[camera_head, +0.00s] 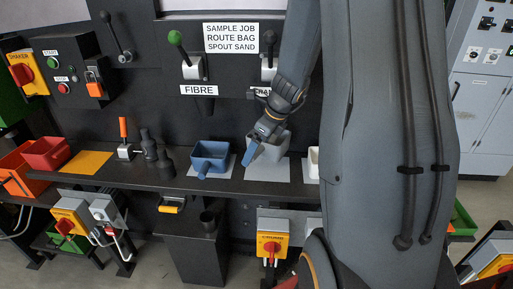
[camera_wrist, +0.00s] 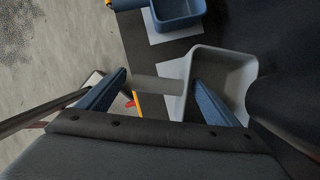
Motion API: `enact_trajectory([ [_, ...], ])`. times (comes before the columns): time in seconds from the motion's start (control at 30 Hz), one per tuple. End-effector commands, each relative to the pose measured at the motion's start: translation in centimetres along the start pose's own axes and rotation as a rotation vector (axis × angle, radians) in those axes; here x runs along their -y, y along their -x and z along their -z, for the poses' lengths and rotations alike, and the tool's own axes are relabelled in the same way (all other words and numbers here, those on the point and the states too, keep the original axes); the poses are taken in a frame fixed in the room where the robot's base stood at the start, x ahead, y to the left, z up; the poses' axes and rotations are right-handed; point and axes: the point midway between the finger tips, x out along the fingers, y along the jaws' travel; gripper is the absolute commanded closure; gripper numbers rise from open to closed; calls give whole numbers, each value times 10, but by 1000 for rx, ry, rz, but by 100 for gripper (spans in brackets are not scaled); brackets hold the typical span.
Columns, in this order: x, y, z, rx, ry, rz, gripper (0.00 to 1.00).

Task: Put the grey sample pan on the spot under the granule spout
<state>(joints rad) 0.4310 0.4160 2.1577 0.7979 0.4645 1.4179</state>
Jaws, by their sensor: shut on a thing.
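The grey sample pan (camera_head: 281,145) is at the shelf, over or on a pale pad (camera_head: 290,174). I cannot tell whether it touches the pad. In the wrist view the pan (camera_wrist: 232,72) shows its open, empty inside, and its handle (camera_wrist: 157,85) runs between my blue fingers. My gripper (camera_head: 252,151) is shut on the pan at its handle side; it also shows in the wrist view (camera_wrist: 159,80). A lever with a partly covered label (camera_head: 262,91) beginning "GRA" is above the pan. The granule spout itself is hidden by my arm.
A blue pan (camera_head: 210,150) stands left of the grey pan on a pale pad under the FIBRE lever (camera_head: 191,66). A white container (camera_head: 313,160) is close on the right, partly behind my arm.

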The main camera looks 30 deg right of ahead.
Motion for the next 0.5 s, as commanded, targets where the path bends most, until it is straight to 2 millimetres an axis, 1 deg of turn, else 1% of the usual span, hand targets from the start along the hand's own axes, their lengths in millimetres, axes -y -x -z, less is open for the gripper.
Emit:
enact_trajectory([
  [0.03, 0, -6, 2, 0, -1, 0, 48],
  [0.5, 0, -45, 19, -1, -3, 1, 48],
])
